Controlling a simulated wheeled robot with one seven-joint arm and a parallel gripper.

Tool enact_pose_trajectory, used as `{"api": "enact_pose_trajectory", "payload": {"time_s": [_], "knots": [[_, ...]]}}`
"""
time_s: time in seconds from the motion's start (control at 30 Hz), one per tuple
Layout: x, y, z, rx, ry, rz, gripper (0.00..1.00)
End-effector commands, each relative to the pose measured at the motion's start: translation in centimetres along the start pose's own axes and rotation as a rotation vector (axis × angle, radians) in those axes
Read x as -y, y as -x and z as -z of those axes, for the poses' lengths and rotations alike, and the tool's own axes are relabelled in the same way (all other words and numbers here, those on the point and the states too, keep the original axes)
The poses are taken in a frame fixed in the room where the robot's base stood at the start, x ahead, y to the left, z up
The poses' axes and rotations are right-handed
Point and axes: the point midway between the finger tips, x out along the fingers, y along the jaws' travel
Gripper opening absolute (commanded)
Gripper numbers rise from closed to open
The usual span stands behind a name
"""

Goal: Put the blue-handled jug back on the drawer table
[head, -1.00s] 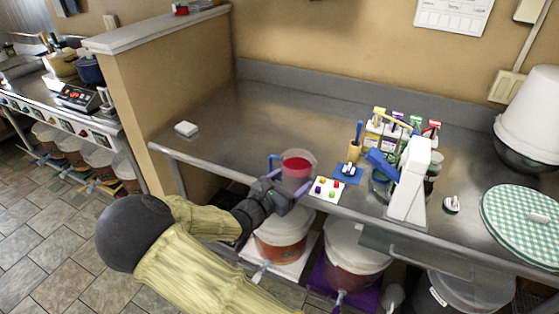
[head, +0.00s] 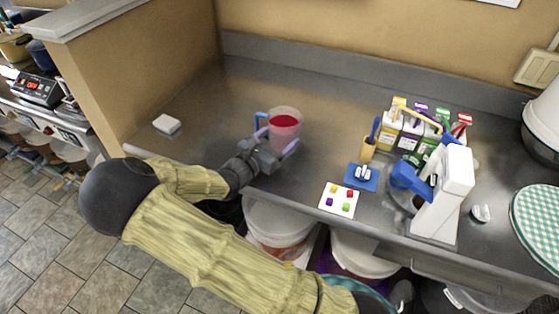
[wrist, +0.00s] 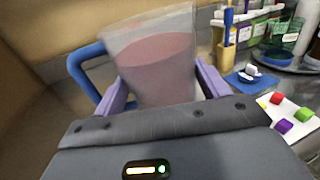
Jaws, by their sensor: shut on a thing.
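The blue-handled jug (head: 284,123) is clear and holds red liquid. It also shows in the wrist view (wrist: 152,65), between two purple fingers, with its blue handle (wrist: 90,72) on the left. My gripper (head: 278,150) is shut on the jug's body. The jug is over the steel drawer table (head: 330,90), left of the middle. It looks upright in the head view. I cannot tell whether its base touches the table top.
A small white block (head: 166,124) is at the left. The table behind the jug is clear. Buckets stand below.

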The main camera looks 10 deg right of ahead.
Motion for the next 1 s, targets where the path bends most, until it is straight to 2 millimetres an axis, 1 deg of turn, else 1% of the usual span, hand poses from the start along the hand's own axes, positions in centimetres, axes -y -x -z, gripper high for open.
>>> {"api": "enact_pose_trajectory", "payload": {"time_s": [0.37,0.47,0.73,0.83,1.0], "knots": [[0.1,-0.2,0.1,0.003,0.0,0.004,0.3],[0.1,-0.2,0.9,0.003,0.003,0.003,0.3],[0.2,-0.2,5.3,0.003,0.002,0.004,0.3],[0.2,-0.2,6.0,0.003,0.0,0.004,0.3],[0.0,0.0,6.2,0.003,-0.002,-0.001,0.3]]}}
